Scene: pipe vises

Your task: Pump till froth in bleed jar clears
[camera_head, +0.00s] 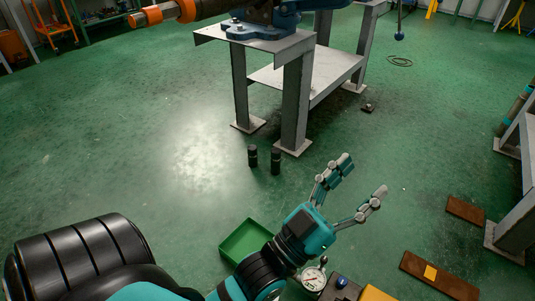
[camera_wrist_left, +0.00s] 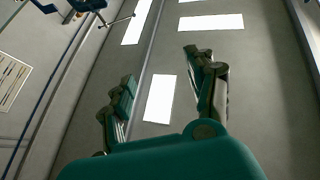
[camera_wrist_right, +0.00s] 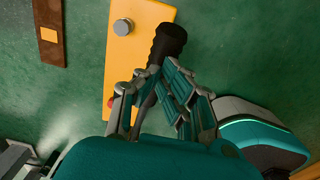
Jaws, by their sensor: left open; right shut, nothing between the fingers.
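My left gripper (camera_head: 364,175) is open and empty above the floor; in the left wrist view its fingers (camera_wrist_left: 157,70) point toward the ceiling lights. My right gripper (camera_wrist_right: 154,76) is shut with nothing held. A black handle (camera_wrist_right: 169,42) shows at its fingertips; whether they touch it I cannot tell. Beyond it is a yellow plate (camera_wrist_right: 146,22) with a silver knob (camera_wrist_right: 123,27) and a red part (camera_wrist_right: 111,102). In the head view a round gauge (camera_head: 313,278), a box with a blue knob (camera_head: 342,282) and a yellow part (camera_head: 376,293) show at the bottom edge. I cannot make out the bleed jar or its froth.
A green tray (camera_head: 240,233) lies left of my left forearm. Two dark cylinders (camera_head: 252,156) (camera_head: 275,161) stand on the floor before a metal bench (camera_head: 295,110). A brown board with a yellow patch (camera_head: 455,284) lies at right.

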